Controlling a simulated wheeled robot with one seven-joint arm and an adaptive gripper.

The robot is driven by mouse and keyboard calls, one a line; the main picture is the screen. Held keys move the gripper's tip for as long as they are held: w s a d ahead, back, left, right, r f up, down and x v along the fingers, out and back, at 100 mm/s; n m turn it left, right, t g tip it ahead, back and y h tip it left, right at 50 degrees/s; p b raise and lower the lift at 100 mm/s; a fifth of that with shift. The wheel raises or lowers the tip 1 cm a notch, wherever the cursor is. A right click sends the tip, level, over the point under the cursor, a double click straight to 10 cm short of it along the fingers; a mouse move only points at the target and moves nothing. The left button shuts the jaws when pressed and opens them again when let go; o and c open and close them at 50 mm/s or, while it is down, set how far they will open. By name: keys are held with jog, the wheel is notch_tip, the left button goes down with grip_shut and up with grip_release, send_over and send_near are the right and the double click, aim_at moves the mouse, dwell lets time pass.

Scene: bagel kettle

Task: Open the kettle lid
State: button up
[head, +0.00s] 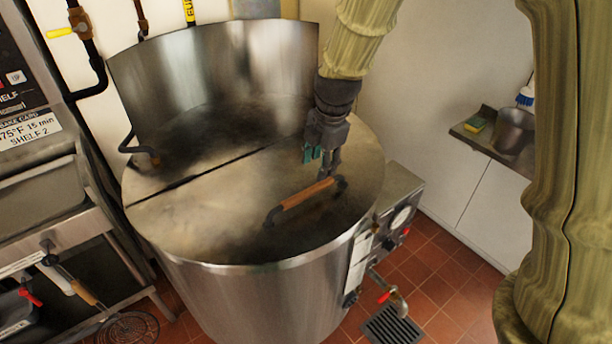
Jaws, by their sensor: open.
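The big round steel kettle (262,295) stands in the middle of the head view. Its lid (195,222) lies flat across the top, with a straight seam dividing the front part from the back part. A handle with a wooden grip (307,193) and dark end brackets is fixed on the front part of the lid. My gripper (326,172) points down just above and behind the right half of this handle. It is open and looks empty. Whether its fingertips touch the handle or lid cannot be told from this view.
A curved steel splash guard (215,72) rises behind the lid. A rack with an oven (50,165) stands close on the left. A control box with a gauge (398,215) sits on the kettle's right side. A shelf with a metal pot (514,131) is at the right.

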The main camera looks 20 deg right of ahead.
jog(key=p, duration=0.2)
send_over(312, 188)
jog(key=s, duration=0.1)
jog(key=shift+s+d+f, duration=0.1)
jog(key=shift+d+f, duration=0.05)
jog(key=shift+f, duration=2.5)
jog(key=shift+w+f+p, duration=0.2)
jog(key=shift+w+f, duration=0.05)
jog(key=shift+f, duration=1.05)
jog(key=shift+w+f+p, duration=0.2)
jog(key=shift+f, duration=1.1)
jog(key=shift+c, duration=0.4)
grip_shut()
